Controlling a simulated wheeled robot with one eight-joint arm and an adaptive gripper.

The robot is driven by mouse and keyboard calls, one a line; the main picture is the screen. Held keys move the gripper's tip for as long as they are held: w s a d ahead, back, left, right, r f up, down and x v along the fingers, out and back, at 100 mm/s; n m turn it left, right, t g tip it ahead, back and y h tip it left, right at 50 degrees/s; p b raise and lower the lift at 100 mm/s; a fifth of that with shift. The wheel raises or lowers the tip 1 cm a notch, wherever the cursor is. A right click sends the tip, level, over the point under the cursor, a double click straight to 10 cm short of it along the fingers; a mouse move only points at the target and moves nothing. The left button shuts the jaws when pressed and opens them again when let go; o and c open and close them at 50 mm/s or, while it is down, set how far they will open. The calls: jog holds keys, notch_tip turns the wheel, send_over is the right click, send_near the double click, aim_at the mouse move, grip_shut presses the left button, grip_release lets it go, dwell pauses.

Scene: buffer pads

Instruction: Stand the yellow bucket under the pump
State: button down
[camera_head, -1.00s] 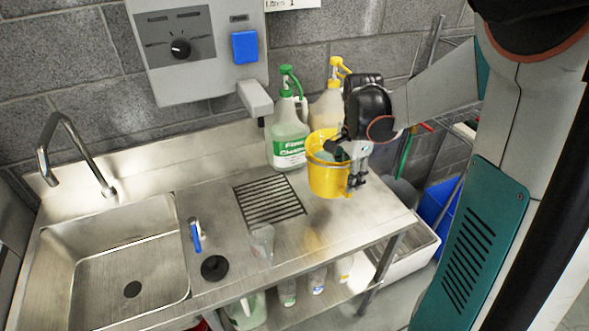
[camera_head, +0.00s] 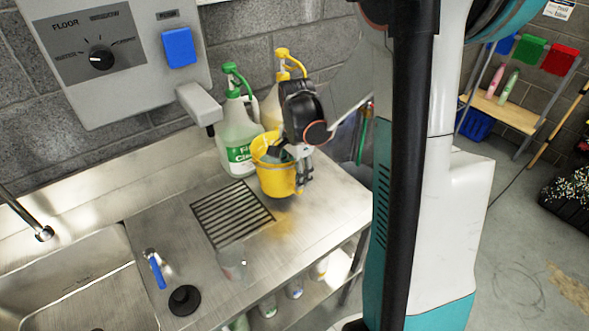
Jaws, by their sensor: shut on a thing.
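My gripper (camera_head: 292,162) is shut on the yellow bucket (camera_head: 276,180) at its right rim. The bucket hangs roughly upright, apparently a little above the steel counter, with a yellow reflection below it. It is to the right of the black drain grate (camera_head: 232,213). A grey wall dispenser (camera_head: 110,55) has a dial, a blue button (camera_head: 179,47) and a grey spout (camera_head: 199,104) that juts out over the back of the counter, left of the bucket. Which part is the pump I cannot tell for sure. The fingertips are partly hidden by the bucket.
A green-capped spray bottle (camera_head: 238,135) and a yellow-capped bottle (camera_head: 272,103) stand close behind the bucket. A clear cup (camera_head: 231,263), a blue-handled valve (camera_head: 154,268) and a black round fitting (camera_head: 185,299) lie toward the sink (camera_head: 75,295). The grate is clear.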

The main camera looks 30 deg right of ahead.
jog(key=shift+f+b, duration=0.55)
jog(key=shift+f, duration=1.3)
jog(key=shift+r, duration=0.1)
jog(key=c, duration=0.8)
grip_release()
jog(key=shift+r, duration=0.1)
notch_tip(320, 180, up, 12)
jog(key=p, duration=0.3)
jog(key=shift+s, duration=0.1)
